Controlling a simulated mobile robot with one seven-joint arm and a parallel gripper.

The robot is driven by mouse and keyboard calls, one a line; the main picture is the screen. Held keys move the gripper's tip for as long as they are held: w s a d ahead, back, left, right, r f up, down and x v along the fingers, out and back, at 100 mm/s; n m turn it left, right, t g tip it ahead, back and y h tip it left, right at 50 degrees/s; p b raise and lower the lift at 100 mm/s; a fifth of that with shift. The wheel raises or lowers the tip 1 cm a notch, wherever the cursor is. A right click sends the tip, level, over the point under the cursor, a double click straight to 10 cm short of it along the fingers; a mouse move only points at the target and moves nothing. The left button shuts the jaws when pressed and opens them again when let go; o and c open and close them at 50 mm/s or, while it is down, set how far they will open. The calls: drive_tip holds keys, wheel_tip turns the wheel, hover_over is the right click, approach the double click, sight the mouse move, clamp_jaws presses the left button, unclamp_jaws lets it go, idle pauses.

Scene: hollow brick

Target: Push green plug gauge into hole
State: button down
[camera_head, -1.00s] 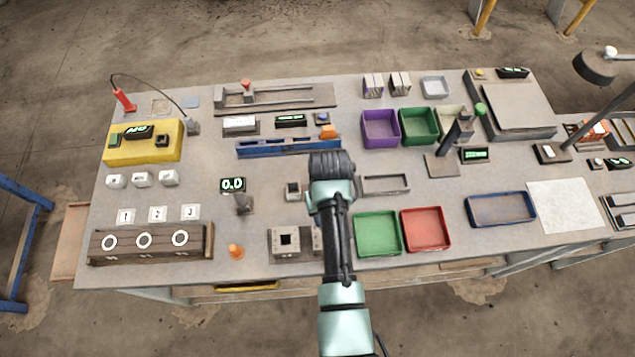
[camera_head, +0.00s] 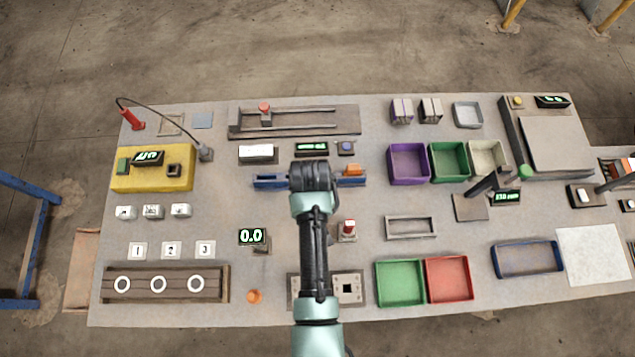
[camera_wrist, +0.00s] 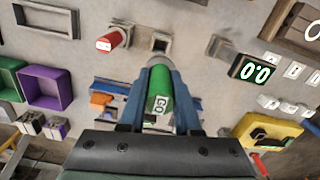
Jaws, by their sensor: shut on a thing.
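My gripper (camera_wrist: 160,108) is shut on the green plug gauge (camera_wrist: 160,88), which carries white lettering and a grey end. In the head view my gripper (camera_head: 311,176) is in front of the blue rail, and the green gauge is hidden there. The brick block (camera_head: 347,308) lies near the table's front edge, partly behind my arm. A dark square hole (camera_head: 347,289) shows in its right part. The gauge is apart from the hole.
A red plug gauge (camera_head: 348,228) stands in a holder right of my arm; in the wrist view it (camera_wrist: 110,40) is beside an empty square holder (camera_wrist: 160,43). The blue rail (camera_head: 268,181) has an orange slider. Green (camera_head: 379,300) and red (camera_head: 469,298) trays flank the block's right.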

drive_tip(key=shift+s+d+f+b, duration=0.1)
drive_tip(key=shift+s+f+b, duration=0.15)
drive_tip(key=shift+f+b, duration=0.7)
wheel_tip(320, 180, down, 3)
drive_tip(key=b, duration=0.3)
drive_tip(key=shift+w+f, duration=0.1)
drive_tip(key=shift+f, duration=0.1)
drive_tip(key=shift+r, duration=0.15)
drive_tip(key=shift+f+b, duration=1.8)
drive_tip(key=shift+f, duration=1.15)
idle(0.4)
drive_tip(key=c, duration=0.5)
unclamp_jaws()
drive_tip(key=shift+r, duration=0.1)
